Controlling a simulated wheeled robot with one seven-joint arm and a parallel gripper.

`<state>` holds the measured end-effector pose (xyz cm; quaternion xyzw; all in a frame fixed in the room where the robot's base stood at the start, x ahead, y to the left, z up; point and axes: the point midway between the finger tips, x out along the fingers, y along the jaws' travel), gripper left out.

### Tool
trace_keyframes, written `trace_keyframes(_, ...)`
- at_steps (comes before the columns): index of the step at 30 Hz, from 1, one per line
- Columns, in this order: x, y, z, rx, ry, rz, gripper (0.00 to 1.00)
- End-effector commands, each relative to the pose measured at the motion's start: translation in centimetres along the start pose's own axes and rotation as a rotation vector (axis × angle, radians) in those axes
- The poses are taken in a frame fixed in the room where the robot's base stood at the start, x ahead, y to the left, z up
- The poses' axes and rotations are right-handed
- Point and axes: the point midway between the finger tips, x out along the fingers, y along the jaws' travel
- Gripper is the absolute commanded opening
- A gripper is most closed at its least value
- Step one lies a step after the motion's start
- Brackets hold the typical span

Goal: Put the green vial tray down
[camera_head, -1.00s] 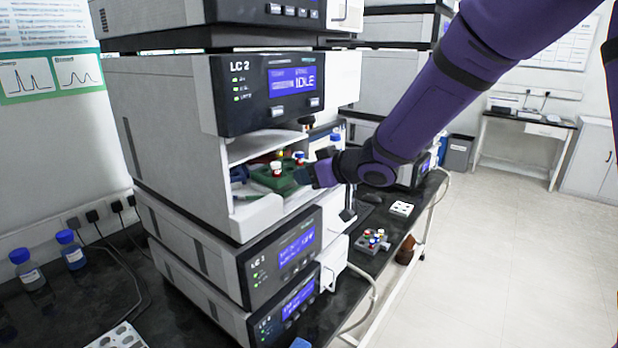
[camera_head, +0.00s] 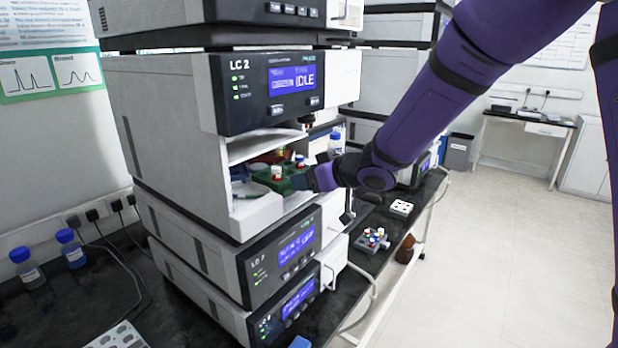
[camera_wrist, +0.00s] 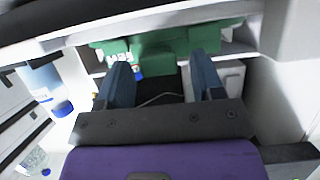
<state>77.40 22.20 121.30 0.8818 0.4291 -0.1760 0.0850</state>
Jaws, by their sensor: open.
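The green vial tray (camera_head: 270,184) is inside the open bay of the LC 2 unit (camera_head: 240,206), with a few capped vials standing in it. It seems to rest on the bay floor, but its underside is hidden. My gripper (camera_head: 310,179) reaches in from the right, at the tray's near right side. In the wrist view my gripper (camera_wrist: 161,60) has its two blue-grey fingers spread apart, with the green tray (camera_wrist: 172,42) just beyond and around their tips. I cannot tell whether a finger still touches it.
The bay's side walls and the LC 2 display housing (camera_head: 265,92) closely surround the tray. A grey rack with coloured vials (camera_head: 372,240) and a white block (camera_head: 401,207) stand on the dark bench to the right. Blue-capped bottles (camera_head: 70,250) stand at left.

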Motion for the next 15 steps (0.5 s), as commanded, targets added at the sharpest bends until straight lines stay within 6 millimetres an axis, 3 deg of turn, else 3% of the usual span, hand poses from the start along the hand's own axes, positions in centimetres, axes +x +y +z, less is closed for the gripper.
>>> trace_keyframes(5, -1.9, 0.1, -0.2, 0.001, 0.002, 0.002, 0.61)
trace_keyframes(15, -8.4, 0.1, -0.2, -0.001, 0.003, 0.002, 0.61)
